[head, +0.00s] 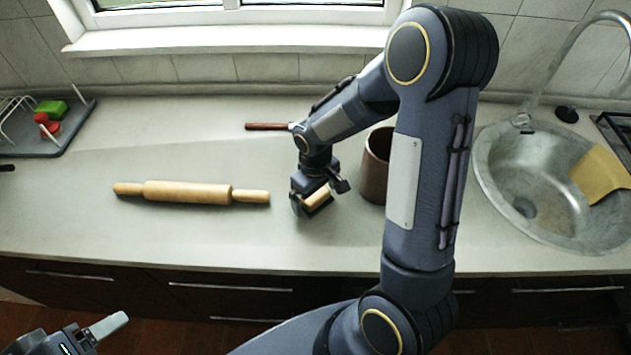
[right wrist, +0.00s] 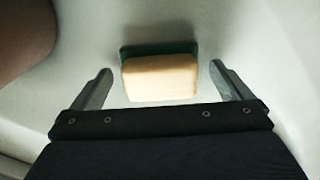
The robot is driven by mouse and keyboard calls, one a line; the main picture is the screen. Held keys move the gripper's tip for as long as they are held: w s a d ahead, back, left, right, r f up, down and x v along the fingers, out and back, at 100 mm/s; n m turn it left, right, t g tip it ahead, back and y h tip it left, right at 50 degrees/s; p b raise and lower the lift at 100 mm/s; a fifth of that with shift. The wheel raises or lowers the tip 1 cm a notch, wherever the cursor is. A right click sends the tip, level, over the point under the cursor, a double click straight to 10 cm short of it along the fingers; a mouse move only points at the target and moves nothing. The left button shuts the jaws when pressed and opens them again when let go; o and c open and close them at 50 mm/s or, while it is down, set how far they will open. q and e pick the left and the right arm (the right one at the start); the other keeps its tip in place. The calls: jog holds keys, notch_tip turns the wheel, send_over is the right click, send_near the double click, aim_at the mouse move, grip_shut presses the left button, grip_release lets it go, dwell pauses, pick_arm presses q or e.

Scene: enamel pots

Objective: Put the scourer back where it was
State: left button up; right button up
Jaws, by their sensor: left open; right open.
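The scourer (right wrist: 160,77), a cream sponge block with a dark green layer, lies on the worktop. In the head view the scourer (head: 317,198) is partly hidden by my right gripper (head: 320,197). In the right wrist view, the fingers of my right gripper (right wrist: 161,88) are open on either side of the scourer, with a gap on each side. My left gripper (head: 112,327) is at the lower left of the head view, in front of the worktop. It is open and empty, and partly cut off by the frame edge.
A rolling pin (head: 187,192) lies left of the scourer. A brown pot (head: 375,172) stands close on its right. A brown handle (head: 266,126) lies behind. A grey tray (head: 72,128) with red and green items is far left. The sink (head: 490,170) holds a yellow cloth (head: 603,174).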

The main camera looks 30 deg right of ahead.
aim_at(316, 194)
notch_tip(316, 194, up, 12)
jog(key=f, duration=0.1)
jog(key=s+a+r+m+t+y, duration=0.2)
jog(key=s+r, duration=0.1)
jog(key=s, duration=0.5)
jog(key=s+a+r+m+t+y, duration=0.1)
jog(key=s+a+r+m+t, duration=0.1)
jog(key=s, duration=0.6)
notch_tip(316, 194, up, 2)
jog(key=shift+s+t+y, duration=0.4)
jog(key=shift+t, duration=0.4)
